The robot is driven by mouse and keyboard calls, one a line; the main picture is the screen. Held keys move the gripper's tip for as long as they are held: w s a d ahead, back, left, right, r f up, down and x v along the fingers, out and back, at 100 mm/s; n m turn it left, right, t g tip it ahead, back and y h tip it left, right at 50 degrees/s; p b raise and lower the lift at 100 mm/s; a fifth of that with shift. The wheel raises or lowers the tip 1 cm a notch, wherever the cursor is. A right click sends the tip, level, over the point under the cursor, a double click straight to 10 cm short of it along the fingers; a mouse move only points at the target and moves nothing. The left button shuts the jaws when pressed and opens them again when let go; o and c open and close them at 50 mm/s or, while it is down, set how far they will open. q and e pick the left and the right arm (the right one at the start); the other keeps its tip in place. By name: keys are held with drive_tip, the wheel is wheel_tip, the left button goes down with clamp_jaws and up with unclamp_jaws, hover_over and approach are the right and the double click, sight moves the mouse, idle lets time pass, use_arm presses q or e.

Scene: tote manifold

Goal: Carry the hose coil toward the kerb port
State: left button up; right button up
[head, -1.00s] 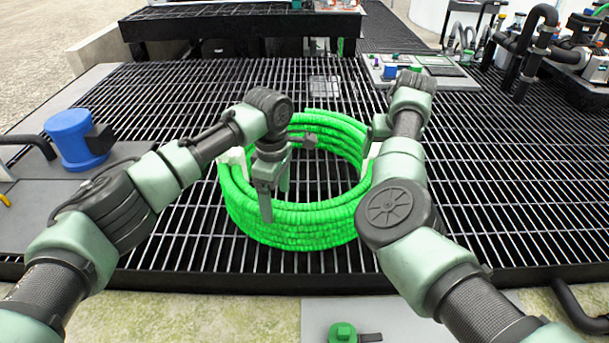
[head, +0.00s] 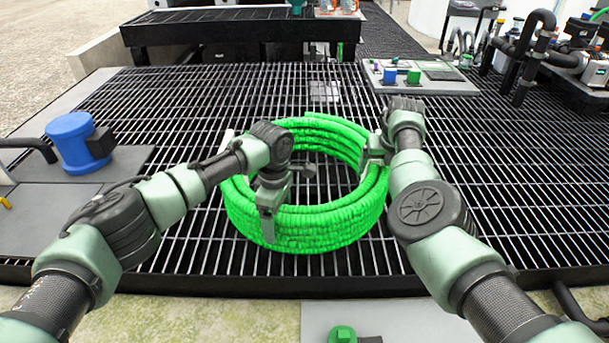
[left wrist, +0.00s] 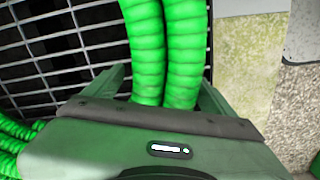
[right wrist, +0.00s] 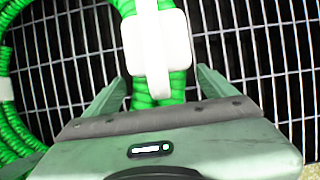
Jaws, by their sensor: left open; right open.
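The hose coil (head: 310,228) is bright green and lies on the metal grating in front of me. My left gripper (head: 275,190) is at its left side, pointing down. In the left wrist view its open fingers (left wrist: 160,92) stand on either side of two hose strands (left wrist: 165,45). My right gripper (head: 376,150) is at the coil's right side. In the right wrist view its open fingers (right wrist: 160,90) straddle the hose just below a white strap (right wrist: 157,52). I cannot tell which fitting is the kerb port; a green fitting (head: 342,333) sits on a grey plate in front.
A blue motor-like part (head: 72,142) stands on a plate at left. A panel with blue and green blocks (head: 425,76) lies behind right. Black pipes (head: 527,55) stand at far right. A black raised bench (head: 240,30) is behind. Bare grating (head: 480,190) lies right of the coil.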

use_arm(q)
drive_tip(key=shift+f, duration=0.75)
use_arm(e)
drive_tip(key=shift+x, duration=0.75)
drive_tip(key=shift+s, duration=0.1)
use_arm(q)
clamp_jaws()
use_arm(e)
clamp_jaws()
use_arm(q)
drive_tip(key=shift+r, duration=0.2)
use_arm(e)
drive_tip(key=shift+d+r, duration=0.1)
drive_tip(key=shift+r, duration=0.1)
